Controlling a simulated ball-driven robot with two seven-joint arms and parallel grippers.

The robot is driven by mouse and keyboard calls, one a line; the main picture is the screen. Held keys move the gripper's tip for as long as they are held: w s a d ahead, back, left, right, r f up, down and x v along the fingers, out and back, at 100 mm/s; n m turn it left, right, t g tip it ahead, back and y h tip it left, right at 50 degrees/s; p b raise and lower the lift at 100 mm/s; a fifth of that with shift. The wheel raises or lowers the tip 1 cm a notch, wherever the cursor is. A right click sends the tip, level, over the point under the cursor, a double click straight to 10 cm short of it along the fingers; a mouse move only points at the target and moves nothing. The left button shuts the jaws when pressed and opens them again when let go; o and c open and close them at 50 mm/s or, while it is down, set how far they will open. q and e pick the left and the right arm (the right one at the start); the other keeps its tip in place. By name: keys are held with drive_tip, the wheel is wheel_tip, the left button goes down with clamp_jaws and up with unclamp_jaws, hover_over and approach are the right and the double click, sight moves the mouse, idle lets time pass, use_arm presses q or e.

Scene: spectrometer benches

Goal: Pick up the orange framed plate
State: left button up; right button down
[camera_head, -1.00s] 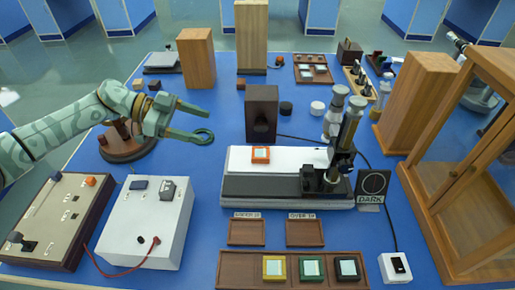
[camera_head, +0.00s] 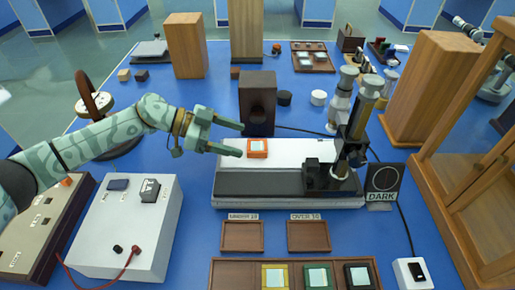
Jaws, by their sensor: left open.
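The orange framed plate (camera_head: 257,148) lies flat on the white top of the bench instrument (camera_head: 300,153), near its left end. It has a pale square centre. My left gripper (camera_head: 241,140) comes in from the left, its fingers spread and pointing right. Its fingertips are just left of the plate, with nothing between them. I cannot tell how high above the instrument they are. My right gripper is not in view.
A dark block (camera_head: 257,103) stands just behind the plate. A microscope-like column (camera_head: 355,125) rises on the instrument's right. A wooden tray (camera_head: 225,272) with yellow, green and black framed plates is in front. A white box (camera_head: 125,225) sits front left, below my arm.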

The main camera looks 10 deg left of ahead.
sight(254, 145)
use_arm(q)
drive_tip(key=b+x, duration=0.2)
drive_tip(key=x, duration=0.3)
drive_tip(key=shift+f, duration=0.25)
drive_tip(key=shift+d, duration=0.1)
drive_tip(key=shift+s+r, duration=0.1)
drive_tip(key=shift+r, duration=0.05)
drive_tip(key=c, duration=1.1)
drive_tip(key=shift+o, duration=0.2)
